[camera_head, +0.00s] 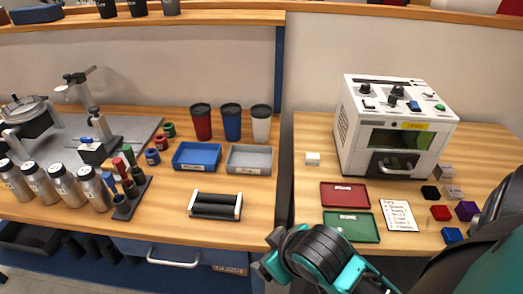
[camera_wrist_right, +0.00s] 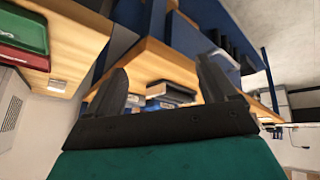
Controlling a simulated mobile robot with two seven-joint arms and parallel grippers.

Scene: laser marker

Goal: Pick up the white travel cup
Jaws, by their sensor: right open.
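The white travel cup (camera_head: 262,124) has a dark lid and stands upright at the back of the left table, to the right of a blue travel cup (camera_head: 231,122) and a red travel cup (camera_head: 201,122). My right arm comes in at the bottom right of the head view, in front of the tables and well short of the cup. In the right wrist view my right gripper (camera_wrist_right: 166,88) is open, with nothing between its fingers. I cannot make out the white cup in that view. My left gripper is not in view.
A grey tray (camera_head: 250,171) and a blue tray (camera_head: 197,170) lie in front of the cups. A black roller (camera_head: 215,206) sits nearer the front edge. A white laser machine (camera_head: 394,126) stands on the right table, with red (camera_head: 345,205) and green (camera_head: 351,239) trays before it.

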